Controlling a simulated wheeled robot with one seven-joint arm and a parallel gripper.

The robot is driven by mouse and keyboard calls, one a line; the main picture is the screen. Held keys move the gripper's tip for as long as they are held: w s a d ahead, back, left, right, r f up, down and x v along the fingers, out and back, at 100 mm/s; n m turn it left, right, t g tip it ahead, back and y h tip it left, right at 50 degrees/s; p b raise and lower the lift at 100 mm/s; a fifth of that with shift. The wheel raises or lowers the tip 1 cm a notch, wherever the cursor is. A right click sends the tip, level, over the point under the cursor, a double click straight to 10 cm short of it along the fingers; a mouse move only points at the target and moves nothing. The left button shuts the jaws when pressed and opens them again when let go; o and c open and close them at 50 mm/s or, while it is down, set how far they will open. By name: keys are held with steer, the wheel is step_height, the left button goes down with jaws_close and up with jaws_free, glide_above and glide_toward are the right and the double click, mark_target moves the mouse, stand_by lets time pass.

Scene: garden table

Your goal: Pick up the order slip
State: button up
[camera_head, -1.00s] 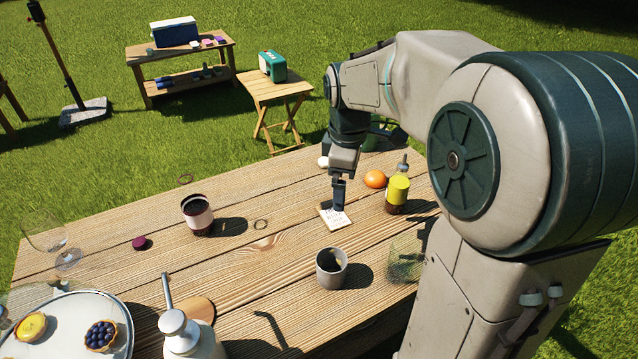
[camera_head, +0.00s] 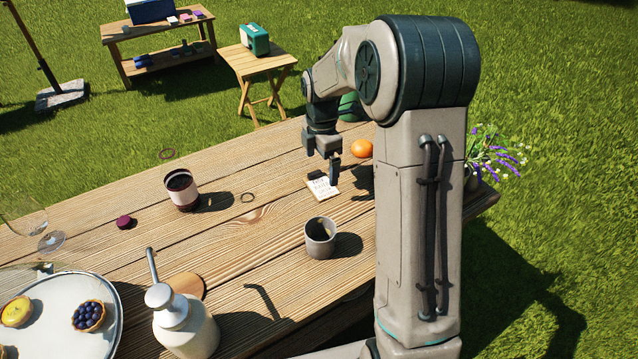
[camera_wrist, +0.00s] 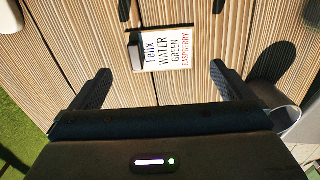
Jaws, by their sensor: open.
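The order slip (camera_head: 322,188) is a small white card lying on the wooden table. In the wrist view the slip (camera_wrist: 168,54) carries printed lines reading Felix, WATER, GREEN, RASPBERRY, with a dark piece along its left edge. My gripper (camera_head: 334,176) is above the slip, pointing down. In the wrist view my gripper (camera_wrist: 157,85) is open and empty, its two fingers spread wide, with the slip ahead of and between them in the picture. I cannot tell the exact height above the table.
A grey cup (camera_head: 320,238) stands in front of the slip, and an orange (camera_head: 361,149) lies behind it. A dark-filled jar (camera_head: 181,190) is to the left. A white pump bottle (camera_head: 182,322) and a tart plate (camera_head: 62,335) are at the near left.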

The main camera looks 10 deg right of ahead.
mark_target(321, 185)
step_height(321, 185, down, 6)
steer(key=shift+s+r, duration=0.1)
steer(key=shift+r, duration=0.05)
steer(key=shift+c, duration=0.3)
steer(key=c, duration=0.7)
